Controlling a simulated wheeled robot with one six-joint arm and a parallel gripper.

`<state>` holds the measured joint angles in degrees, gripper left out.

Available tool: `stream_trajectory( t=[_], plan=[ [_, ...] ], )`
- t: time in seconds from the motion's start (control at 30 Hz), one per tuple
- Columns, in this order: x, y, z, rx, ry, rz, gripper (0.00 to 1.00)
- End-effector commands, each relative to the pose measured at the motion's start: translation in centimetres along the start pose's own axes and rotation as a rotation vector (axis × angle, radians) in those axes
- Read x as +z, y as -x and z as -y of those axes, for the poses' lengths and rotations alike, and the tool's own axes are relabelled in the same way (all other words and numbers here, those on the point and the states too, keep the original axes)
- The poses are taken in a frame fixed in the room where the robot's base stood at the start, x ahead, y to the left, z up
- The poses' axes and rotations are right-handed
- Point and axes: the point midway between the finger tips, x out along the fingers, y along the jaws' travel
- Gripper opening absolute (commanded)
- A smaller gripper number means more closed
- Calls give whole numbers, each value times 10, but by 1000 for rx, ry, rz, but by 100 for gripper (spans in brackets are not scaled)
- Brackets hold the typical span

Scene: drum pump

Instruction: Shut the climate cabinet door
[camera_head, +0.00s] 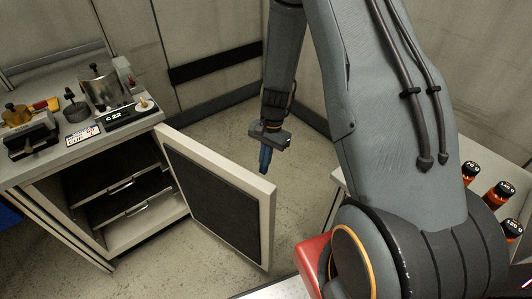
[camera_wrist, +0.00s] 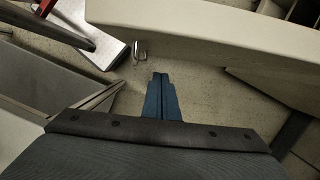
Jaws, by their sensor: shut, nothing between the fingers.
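The climate cabinet (camera_head: 150,228) stands at the left with its door (camera_head: 222,205) swung wide open toward the front right. The door has a pale frame and a dark panel. Inside the cabinet are dark shelves (camera_head: 118,190) with metal handles. My gripper (camera_head: 264,170) points down, with blue fingers shut and empty. In the head view it appears just beyond the door's upper right corner, apart from it as far as I can tell. In the wrist view the closed fingers (camera_wrist: 158,78) show over the floor, near a pale edge with a small metal catch.
On the cabinet top stand a metal pot (camera_head: 106,88), a display reading C22 (camera_head: 122,117) and several small items. A table with several orange-brown bottles (camera_head: 495,195) is at the right. Bare floor (camera_head: 215,130) lies behind the door.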

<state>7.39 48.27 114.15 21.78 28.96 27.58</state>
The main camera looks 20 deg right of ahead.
Motion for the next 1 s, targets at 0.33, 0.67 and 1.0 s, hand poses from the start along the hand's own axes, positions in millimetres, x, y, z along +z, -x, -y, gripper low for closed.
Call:
stream_trajectory(
  t=[0.33,0.67,1.0],
  plan=[
    [32,-22,0,-1,3,-2,0],
    [38,-25,0,-3,1,-4,0],
    [40,-25,0,-11,-34,-3,0]
  ],
)
